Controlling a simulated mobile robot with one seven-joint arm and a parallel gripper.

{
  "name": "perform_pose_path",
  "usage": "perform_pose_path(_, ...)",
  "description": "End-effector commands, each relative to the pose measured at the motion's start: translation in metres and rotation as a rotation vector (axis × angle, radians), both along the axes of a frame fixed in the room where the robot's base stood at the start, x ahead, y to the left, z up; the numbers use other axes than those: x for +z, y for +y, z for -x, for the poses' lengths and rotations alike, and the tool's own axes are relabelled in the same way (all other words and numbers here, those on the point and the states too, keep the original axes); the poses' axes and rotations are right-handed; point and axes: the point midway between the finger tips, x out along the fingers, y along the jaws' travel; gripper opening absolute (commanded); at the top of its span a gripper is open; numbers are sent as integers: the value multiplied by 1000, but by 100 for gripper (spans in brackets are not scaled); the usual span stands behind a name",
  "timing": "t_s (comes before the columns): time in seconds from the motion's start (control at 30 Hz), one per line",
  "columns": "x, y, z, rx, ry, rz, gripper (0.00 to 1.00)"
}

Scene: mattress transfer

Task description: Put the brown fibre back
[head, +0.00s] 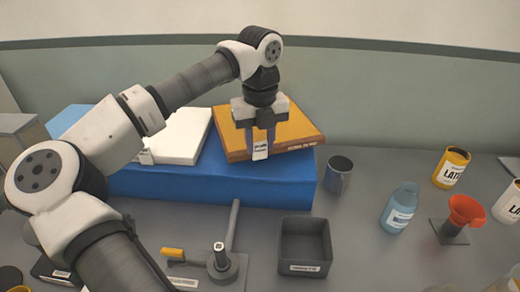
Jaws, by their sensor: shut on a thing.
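The brown fibre (300,130) is a flat orange-brown slab with dark print on its front side. It lies on, or just above, the right part of a blue block (225,188); I cannot tell if it touches. My gripper (260,146) points down at the slab's front left part and is shut on it, with a small white label (260,152) between the fingers. The gripper hides part of the slab.
A white slab (182,138) lies on the blue block, left of the brown one. A grey mug (338,175), a dark square tray (305,248), a lever fixture (222,262), a blue bottle (400,208), a red funnel (465,210) and yellow tin (451,167) stand around.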

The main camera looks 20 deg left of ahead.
Motion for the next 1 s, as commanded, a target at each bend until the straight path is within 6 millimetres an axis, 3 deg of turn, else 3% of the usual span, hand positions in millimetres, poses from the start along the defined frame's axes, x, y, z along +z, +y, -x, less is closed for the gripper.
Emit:
perform_pose_path(0.03, -7, 0, 0, 0, -1, 0, 2)
perform_pose_path(0.6, -16, 0, 0, 1, -1, 0, 2)
perform_pose_path(0.63, -14, 0, 0, 0, -1, 0, 36)
perform_pose_path(0.7, -14, 0, 0, 0, -1, 0, 46)
perform_pose_path(0.77, -14, 0, 0, 0, -1, -1, 53)
perform_pose_path(1.0, -14, 0, 0, 0, 0, 0, 54)
